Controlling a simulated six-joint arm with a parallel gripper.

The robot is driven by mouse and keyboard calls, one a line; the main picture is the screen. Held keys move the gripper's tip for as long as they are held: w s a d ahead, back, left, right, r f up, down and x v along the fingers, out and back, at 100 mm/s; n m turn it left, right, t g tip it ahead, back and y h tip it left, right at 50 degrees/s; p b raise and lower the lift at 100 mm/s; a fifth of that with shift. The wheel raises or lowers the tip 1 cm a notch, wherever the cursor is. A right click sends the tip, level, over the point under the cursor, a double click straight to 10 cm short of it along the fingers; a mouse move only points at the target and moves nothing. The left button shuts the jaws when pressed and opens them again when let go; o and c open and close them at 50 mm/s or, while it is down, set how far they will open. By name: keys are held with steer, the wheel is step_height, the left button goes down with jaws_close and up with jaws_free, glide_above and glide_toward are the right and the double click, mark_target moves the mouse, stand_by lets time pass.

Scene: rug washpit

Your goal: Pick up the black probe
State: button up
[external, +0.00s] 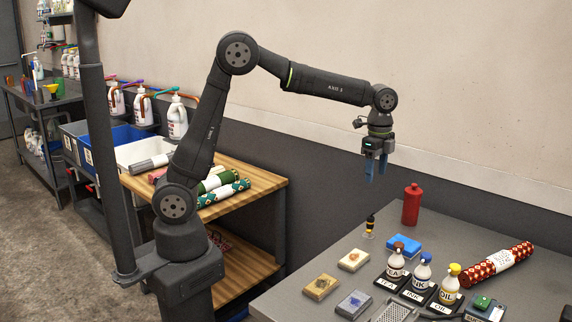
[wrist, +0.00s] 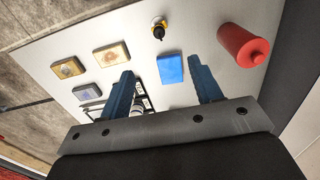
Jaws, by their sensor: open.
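The black probe (external: 370,224) stands upright on the grey table near its back-left part, with a yellow band on its body. It also shows in the wrist view (wrist: 158,30) near the top middle, seen from above. My gripper (external: 376,176) hangs above the table with its blue fingers pointing down, open and empty. In the wrist view my gripper (wrist: 162,68) has its two fingers wide apart, and the probe lies beyond the fingertips, not between them. Nothing touches the probe.
A red bottle (external: 412,204) and a blue block (external: 403,244) stand near the probe. Pads (external: 354,260), labelled bottles (external: 421,272) and a patterned roll (external: 497,264) are nearer the front and right. A wall runs behind the table.

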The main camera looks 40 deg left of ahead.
mark_target(371, 217)
steer(key=shift+n, duration=0.8)
step_height(371, 217, down, 18)
steer(key=shift+s+r, duration=0.1)
steer(key=shift+r, duration=0.15)
steer(key=c, duration=1.1)
steer(key=shift+r, duration=0.15)
steer(key=shift+c, duration=0.2)
